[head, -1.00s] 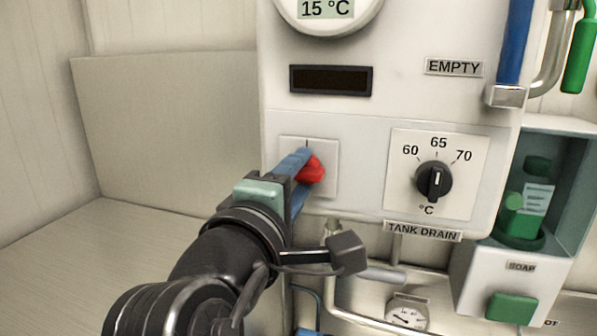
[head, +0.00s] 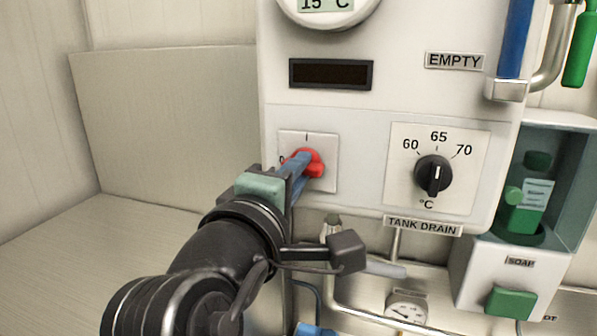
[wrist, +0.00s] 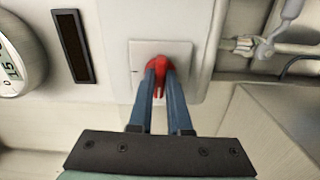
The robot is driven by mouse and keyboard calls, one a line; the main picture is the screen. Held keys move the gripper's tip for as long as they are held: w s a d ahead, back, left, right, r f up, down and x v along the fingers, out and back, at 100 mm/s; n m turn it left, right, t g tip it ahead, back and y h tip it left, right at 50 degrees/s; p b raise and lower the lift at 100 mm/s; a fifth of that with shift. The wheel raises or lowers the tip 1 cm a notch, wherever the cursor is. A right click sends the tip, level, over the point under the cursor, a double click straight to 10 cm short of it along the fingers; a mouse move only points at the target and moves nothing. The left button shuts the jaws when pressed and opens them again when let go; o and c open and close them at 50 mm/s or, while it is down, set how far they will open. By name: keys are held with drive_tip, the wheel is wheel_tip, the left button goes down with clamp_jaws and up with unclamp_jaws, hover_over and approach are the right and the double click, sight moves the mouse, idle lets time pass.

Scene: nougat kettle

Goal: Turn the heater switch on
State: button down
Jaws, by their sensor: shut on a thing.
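The heater switch is a red rotary knob (head: 315,168) on a square white plate (head: 324,145). The plate has an "I" mark at its top and a "0" at its left, partly hidden by my gripper. My gripper (head: 299,164) comes in from the lower left and is shut on the red knob. In the wrist view the two blue fingers (wrist: 160,84) lie on either side of the knob (wrist: 160,63). The fingers cover part of the knob, so I cannot tell exactly which mark it points to.
Above the switch is a dark, unlit display (head: 330,75) and a round gauge (head: 327,8) reading 15 °C. A black temperature dial (head: 433,174) sits to the right. Pipes (head: 375,318) run below the panel. A soap dispenser (head: 520,270) stands at the right.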

drive_tip(key=shift+m+b, duration=2.25)
drive_tip(key=shift+m, duration=6.45)
drive_tip(key=c, duration=0.9)
unclamp_jaws()
drive_tip(key=shift+o, duration=0.2)
drive_tip(key=b+v, duration=0.4)
drive_tip(key=v, duration=0.9)
drive_tip(key=shift+w+r, duration=0.1)
